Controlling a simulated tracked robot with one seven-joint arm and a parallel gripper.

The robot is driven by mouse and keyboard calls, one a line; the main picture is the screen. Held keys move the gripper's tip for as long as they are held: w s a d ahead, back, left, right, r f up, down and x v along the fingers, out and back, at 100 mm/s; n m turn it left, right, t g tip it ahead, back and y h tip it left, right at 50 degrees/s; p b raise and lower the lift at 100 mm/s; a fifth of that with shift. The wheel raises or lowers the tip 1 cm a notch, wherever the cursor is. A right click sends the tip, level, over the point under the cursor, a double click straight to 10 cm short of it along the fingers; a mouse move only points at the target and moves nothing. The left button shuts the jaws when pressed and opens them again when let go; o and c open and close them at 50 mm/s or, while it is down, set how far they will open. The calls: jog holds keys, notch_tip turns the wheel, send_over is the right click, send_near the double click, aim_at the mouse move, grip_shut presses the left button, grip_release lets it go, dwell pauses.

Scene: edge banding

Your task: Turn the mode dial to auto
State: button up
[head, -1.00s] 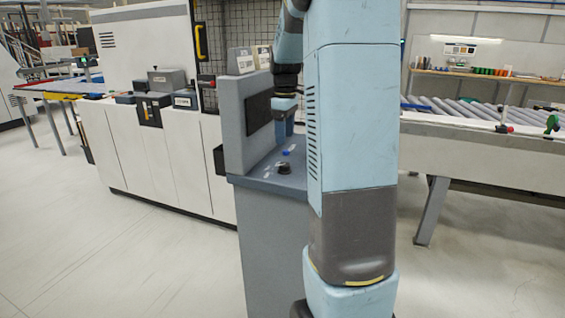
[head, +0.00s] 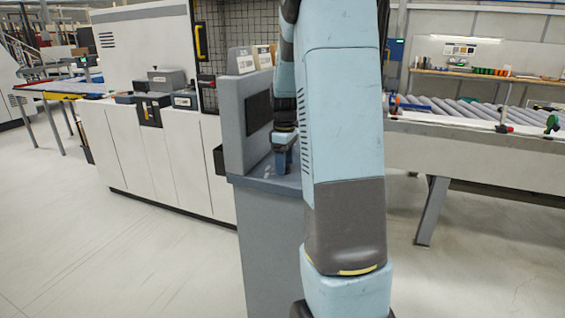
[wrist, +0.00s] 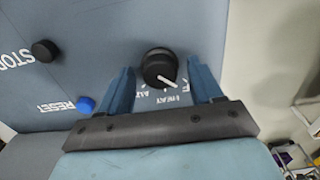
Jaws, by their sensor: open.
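The mode dial (wrist: 159,67) is a round black knob with a white pointer line, on the grey panel in the wrist view. Its pointer runs toward the lower right, near small white lettering that is partly legible. My gripper (wrist: 161,78) is open, with one blue finger on each side of the dial and a visible gap to each. In the head view my gripper (head: 283,163) is over the console top (head: 262,183), and the dial is hidden there.
A black STOP button (wrist: 44,51) and a blue RESET button (wrist: 85,105) are on the panel left of the dial. The console's raised back panel with a dark screen (head: 258,111) stands beside my arm. A roller conveyor (head: 470,118) is at right.

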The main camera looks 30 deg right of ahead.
jog(key=c, duration=1)
jog(key=shift+a, duration=0.25)
jog(key=shift+c, duration=0.3)
jog(key=shift+d, duration=0.15)
